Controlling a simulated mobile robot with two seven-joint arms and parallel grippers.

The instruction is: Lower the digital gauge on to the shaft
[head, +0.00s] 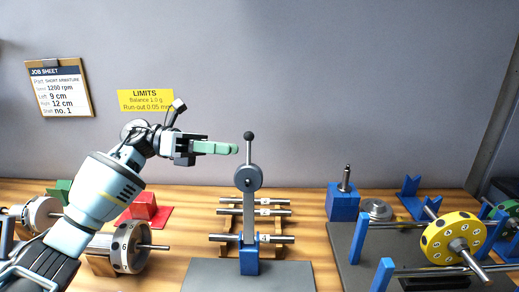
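A grey round body (248,178), which looks like the gauge, sits on an upright grey post rising from a blue foot (249,262). A thin stem with a dark knob (249,136) stands straight up from it. My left gripper (236,148) points right, with its green fingertips just left of the stem, a little below the knob and apparently apart from it. The fingers overlap from this side, so their opening is hidden. A steel shaft (398,226) carrying a yellow disc (453,239) lies across blue supports on the right. My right gripper is out of view.
Several loose shafts (265,212) lie on wooden rests behind the post. A blue block with a spindle (343,206) and a metal disc (376,209) stand right of it.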

